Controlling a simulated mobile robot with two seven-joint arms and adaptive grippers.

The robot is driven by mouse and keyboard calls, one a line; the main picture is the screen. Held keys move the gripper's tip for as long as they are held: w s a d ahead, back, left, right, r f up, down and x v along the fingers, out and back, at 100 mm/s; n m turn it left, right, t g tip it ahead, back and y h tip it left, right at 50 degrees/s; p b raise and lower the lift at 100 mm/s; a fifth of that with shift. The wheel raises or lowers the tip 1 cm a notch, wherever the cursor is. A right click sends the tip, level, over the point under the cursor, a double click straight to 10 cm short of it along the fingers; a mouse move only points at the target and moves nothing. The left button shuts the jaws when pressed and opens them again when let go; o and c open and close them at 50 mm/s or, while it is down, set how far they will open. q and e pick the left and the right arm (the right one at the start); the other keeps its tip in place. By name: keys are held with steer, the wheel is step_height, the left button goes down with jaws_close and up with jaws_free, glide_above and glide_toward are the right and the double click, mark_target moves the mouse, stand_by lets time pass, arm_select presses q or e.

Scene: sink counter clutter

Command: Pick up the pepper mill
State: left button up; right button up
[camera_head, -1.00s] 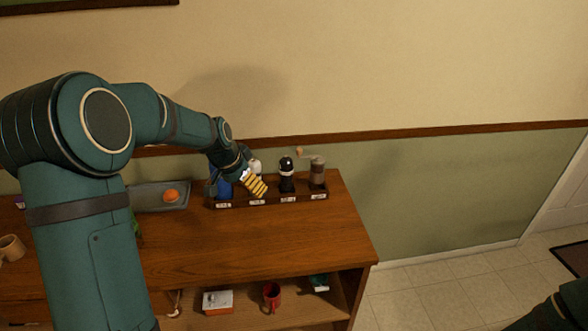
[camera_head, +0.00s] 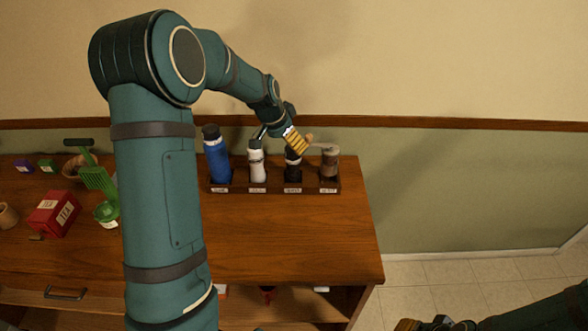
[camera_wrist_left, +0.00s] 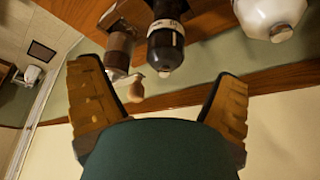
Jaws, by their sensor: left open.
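The pepper mill appears to be the black, bottle-shaped item with a pale band (camera_head: 292,170), upright in the dark rack (camera_head: 275,187); its label is too small to read. My left gripper (camera_head: 297,142) is at its top in the head view and hides part of it. In the left wrist view the black mill (camera_wrist_left: 166,45) lies between and beyond the open fingers of the left gripper (camera_wrist_left: 158,78), with nothing held. My right gripper (camera_head: 425,324) shows only partly at the bottom edge, its fingers unclear.
A crank-handled grinder (camera_head: 329,170) stands right of the mill, its knob close to my left gripper. A white bottle (camera_head: 256,163) and a blue bottle (camera_head: 217,158) stand left. The wall is close behind. The counter (camera_head: 290,235) in front is clear.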

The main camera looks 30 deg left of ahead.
mark_target(291, 149)
arm_select(q)
steer(key=x, duration=0.3)
steer(key=shift+w+f, duration=0.15)
steer(key=shift+f, duration=0.05)
steer(key=shift+a+x, duration=0.2)
steer(key=shift+x, duration=1.15)
steer(key=shift+a+x, duration=0.2)
steer(key=shift+x, duration=1.15)
steer(key=c, duration=1.4)
